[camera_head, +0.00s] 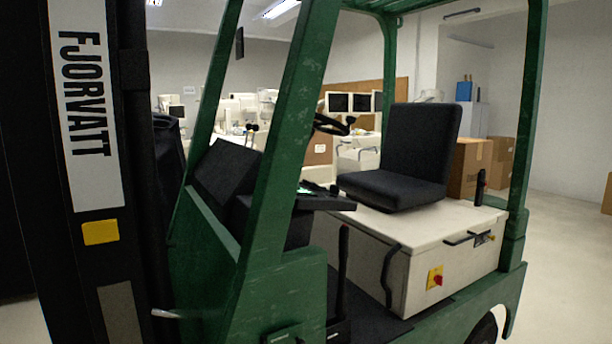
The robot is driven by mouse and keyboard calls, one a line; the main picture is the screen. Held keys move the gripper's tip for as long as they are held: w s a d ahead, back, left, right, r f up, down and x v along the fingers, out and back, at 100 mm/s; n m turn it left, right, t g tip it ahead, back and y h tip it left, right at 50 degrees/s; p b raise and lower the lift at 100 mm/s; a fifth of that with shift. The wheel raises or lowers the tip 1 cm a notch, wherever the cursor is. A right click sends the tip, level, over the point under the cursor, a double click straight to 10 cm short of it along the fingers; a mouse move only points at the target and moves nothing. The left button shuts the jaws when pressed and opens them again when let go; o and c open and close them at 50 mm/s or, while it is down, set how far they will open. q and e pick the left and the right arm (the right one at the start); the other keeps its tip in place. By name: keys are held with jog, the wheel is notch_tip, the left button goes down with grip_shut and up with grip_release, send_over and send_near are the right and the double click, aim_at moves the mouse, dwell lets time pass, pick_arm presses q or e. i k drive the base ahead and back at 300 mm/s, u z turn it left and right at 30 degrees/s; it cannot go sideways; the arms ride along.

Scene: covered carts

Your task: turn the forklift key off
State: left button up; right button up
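The forklift (262,230) has a green frame and fills most of the head view. A yellow plate with a red knob (437,280) is on the front of its cream seat box (420,250). A dashboard (325,202) with a small green-lit area is beside the steering wheel (332,124). I cannot make out which part is the key, or its position. Neither of my grippers can be seen.
The green front pillar (285,130) and the dark mast (85,240) stand close in front. A black seat (412,150) is on the box. Cardboard boxes (470,167) and desks with monitors are behind. The floor at the right (565,240) is clear.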

aim_at(335, 189)
jog(key=u, duration=0.3)
jog(key=k, duration=0.35)
jog(key=z, duration=0.7)
jog(key=i, duration=1.25)
jog(key=u, duration=0.85)
